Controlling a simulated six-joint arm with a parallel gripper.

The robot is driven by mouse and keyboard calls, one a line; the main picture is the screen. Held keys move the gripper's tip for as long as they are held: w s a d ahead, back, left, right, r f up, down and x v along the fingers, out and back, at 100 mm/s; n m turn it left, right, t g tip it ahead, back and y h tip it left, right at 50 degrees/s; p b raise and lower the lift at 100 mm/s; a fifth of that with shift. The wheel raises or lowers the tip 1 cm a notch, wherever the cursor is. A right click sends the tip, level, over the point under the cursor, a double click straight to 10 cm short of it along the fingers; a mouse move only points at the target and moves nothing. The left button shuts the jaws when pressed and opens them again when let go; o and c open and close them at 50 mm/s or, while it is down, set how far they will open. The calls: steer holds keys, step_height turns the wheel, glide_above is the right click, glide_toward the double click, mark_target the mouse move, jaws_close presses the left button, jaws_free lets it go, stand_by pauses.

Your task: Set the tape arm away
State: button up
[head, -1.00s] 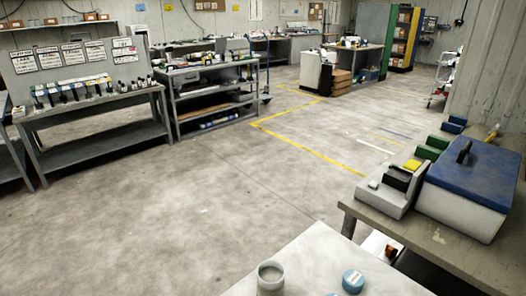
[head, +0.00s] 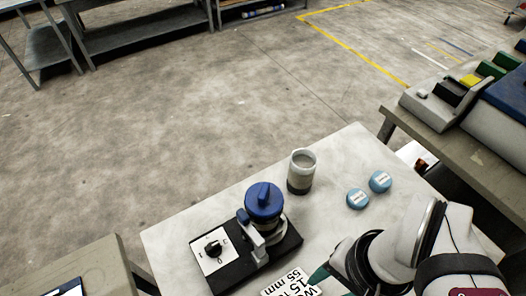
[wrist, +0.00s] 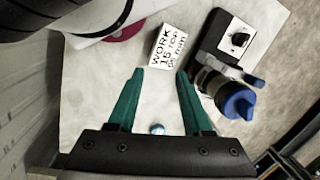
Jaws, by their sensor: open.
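On the white table, a black-based device (head: 274,254) carries a white panel with a black knob (head: 212,248). A blue-capped cylinder (head: 263,203) stands upright on it. A small grey-blue arm (head: 252,238), which looks like the tape arm, is close beside the cylinder; I cannot tell if it touches. In the wrist view, this arm (wrist: 253,80) shows at the device's right, near the blue cap (wrist: 238,104). My gripper (wrist: 160,71) has its teal fingers apart with nothing between them, left of the device. In the head view my arm hides most of it.
A white block marked "WORK 15" (wrist: 168,46) lies beside the device, ahead of my fingertips. A side bench (head: 450,150) holds a grey tray and blue-lidded box at right.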

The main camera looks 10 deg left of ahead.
steer(key=shift+w+a+r, duration=0.1)
steer(key=shift+w+r, duration=0.05)
steer(key=shift+c, duration=1.1)
steer(key=shift+m+g, duration=0.6)
steer(key=w+a+r, duration=0.1)
steer(key=w+a, duration=0.1)
steer(key=w, duration=0.1)
steer(key=w+a+r, duration=0.2)
steer(key=w, duration=0.1)
steer(key=w+a+r, duration=0.1)
steer(key=w+a, duration=0.1)
steer(key=w, duration=0.1)
steer(key=shift+w+r, duration=0.25)
steer(key=shift+r, duration=0.1)
jaws_close()
steer(key=m, duration=0.1)
glide_above(254, 208)
steer(key=w+d, duration=0.1)
steer(key=w, duration=0.1)
steer(key=shift+s+d+r+g, duration=0.1)
steer(key=shift+d+r+g, duration=0.1)
steer(key=shift+r+g, duration=0.2)
steer(key=x, duration=1)
steer(key=shift+d, duration=0.1)
